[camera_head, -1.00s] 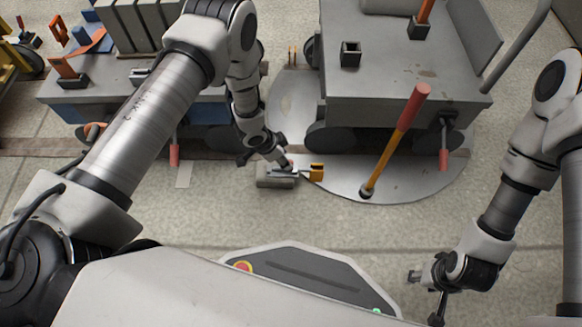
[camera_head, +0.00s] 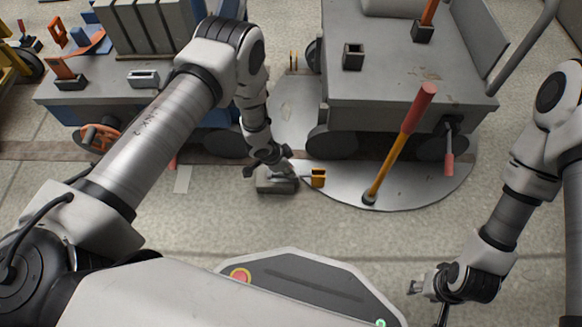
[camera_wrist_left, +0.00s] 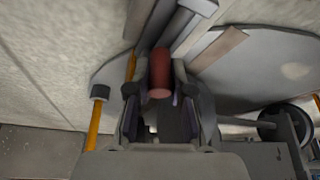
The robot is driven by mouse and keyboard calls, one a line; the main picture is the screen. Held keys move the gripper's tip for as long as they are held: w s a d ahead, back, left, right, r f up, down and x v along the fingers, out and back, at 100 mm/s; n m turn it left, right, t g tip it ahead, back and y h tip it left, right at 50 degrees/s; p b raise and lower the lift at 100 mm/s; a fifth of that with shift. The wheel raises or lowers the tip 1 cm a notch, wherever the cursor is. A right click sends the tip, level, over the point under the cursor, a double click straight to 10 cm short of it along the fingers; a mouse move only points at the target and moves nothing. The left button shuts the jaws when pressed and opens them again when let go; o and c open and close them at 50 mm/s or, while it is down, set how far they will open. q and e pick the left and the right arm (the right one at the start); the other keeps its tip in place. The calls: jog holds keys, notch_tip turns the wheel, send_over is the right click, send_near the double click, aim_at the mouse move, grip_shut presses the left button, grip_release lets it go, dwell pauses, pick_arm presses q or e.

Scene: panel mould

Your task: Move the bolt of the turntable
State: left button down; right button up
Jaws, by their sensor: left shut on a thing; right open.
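The turntable (camera_head: 430,192) is a flat grey disc in the floor, under a grey cart. Its bolt sits on a grey block (camera_head: 277,187) at the disc's left front edge, facing a yellow bracket (camera_head: 318,178) on the disc. My left gripper (camera_head: 268,167) is low over the block and hides most of the bolt. In the left wrist view my left gripper (camera_wrist_left: 160,97) is shut on the bolt's red knob (camera_wrist_left: 160,78), which lies between its fingers. Whether the bolt's tip reaches the bracket cannot be told. My right gripper (camera_head: 418,285) is open and empty at the lower right.
A yellow lever with a red grip (camera_head: 418,108) rises slanted from the disc, right of the bracket. The grey cart (camera_head: 400,95) stands on the disc. A blue-grey cart (camera_head: 75,108) with an orange handwheel (camera_head: 97,138) stands at left. The floor in front is clear.

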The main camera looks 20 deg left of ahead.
pick_arm(q)
jog(key=a, duration=0.2)
jog(key=s+a+p, duration=0.1)
jog(key=a, duration=0.1)
jog(key=shift+s+a, duration=0.1)
jog(key=shift+a, duration=0.15)
jog(key=c, duration=1)
grip_release()
jog(key=shift+a, duration=0.1)
jog(key=shift+c, duration=0.2)
jog(key=v, duration=1.2)
